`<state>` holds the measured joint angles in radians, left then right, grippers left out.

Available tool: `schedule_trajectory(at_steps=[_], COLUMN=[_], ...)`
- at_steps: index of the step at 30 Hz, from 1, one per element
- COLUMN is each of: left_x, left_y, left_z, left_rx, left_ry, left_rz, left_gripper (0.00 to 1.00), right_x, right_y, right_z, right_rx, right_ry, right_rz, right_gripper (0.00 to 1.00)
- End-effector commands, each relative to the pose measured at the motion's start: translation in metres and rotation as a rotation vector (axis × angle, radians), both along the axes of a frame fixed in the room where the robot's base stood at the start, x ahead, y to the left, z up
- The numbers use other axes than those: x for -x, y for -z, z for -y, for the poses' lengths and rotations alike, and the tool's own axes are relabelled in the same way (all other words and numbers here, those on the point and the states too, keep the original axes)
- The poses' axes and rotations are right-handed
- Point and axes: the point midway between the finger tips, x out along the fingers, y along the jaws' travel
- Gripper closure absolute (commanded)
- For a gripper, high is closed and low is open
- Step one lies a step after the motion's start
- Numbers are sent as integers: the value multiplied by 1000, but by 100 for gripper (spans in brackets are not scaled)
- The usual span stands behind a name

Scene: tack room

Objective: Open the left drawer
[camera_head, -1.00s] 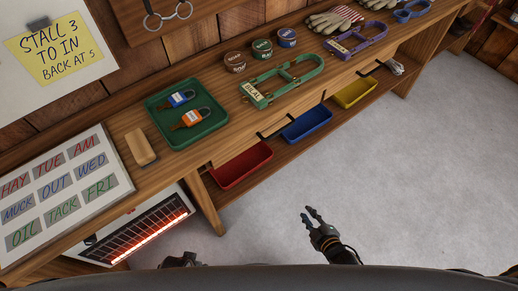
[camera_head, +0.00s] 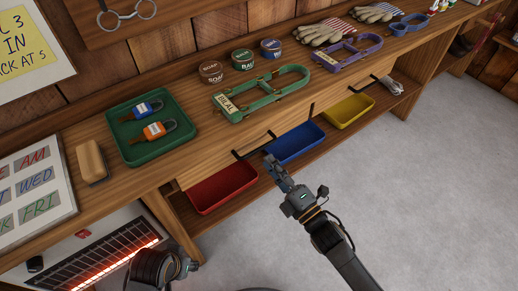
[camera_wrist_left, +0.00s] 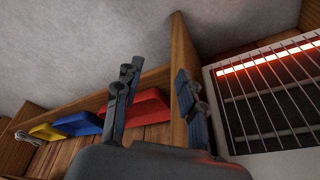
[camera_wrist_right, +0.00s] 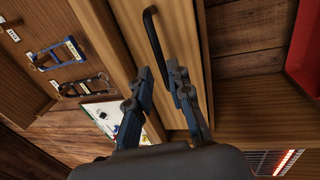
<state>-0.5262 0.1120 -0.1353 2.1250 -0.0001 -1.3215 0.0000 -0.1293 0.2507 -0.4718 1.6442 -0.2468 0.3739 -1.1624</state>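The left drawer (camera_head: 222,163) is a wooden front under the bench top and looks shut. Its black bar handle (camera_head: 253,146) sits near the front's middle. My right gripper (camera_head: 294,174) is open and empty, just in front of and below this handle. In the right wrist view a black handle (camera_wrist_right: 154,38) stands ahead of the open fingertips (camera_wrist_right: 160,68), apart from them. My left gripper is low at the left in the head view, its fingers unclear there; in the left wrist view its fingers (camera_wrist_left: 158,72) are apart and empty.
Red (camera_head: 222,187), blue (camera_head: 294,143) and yellow (camera_head: 348,111) bins stand on the lower shelf. A glowing heater (camera_head: 108,255) is at lower left. A green tray (camera_head: 122,128) with padlocks and green halter-like item (camera_head: 262,92) lie on the bench. The floor at right is clear.

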Motion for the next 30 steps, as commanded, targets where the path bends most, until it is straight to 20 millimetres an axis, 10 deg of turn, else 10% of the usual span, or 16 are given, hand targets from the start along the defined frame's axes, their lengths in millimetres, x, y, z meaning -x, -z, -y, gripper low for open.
schedule_trajectory(at_steps=[9,22,25,30], left_x=[1,2,2,2], left_y=[-16,-21,-21,-21], left_z=[0,-1,-1,-1], left_rx=[1,2,2,1], left_ry=[-2,-3,-3,-3], left_rz=[11,10,11,11], left_gripper=[60,60,60,60], right_x=[-42,-50,-50,-50], right_y=[-9,-11,-11,-11], right_z=[-30,-36,-36,-36], right_rx=[0,-1,-1,-1], right_ry=[1,1,1,1], right_rz=[-1,-3,-3,-3], right_gripper=[81,81,99,100])
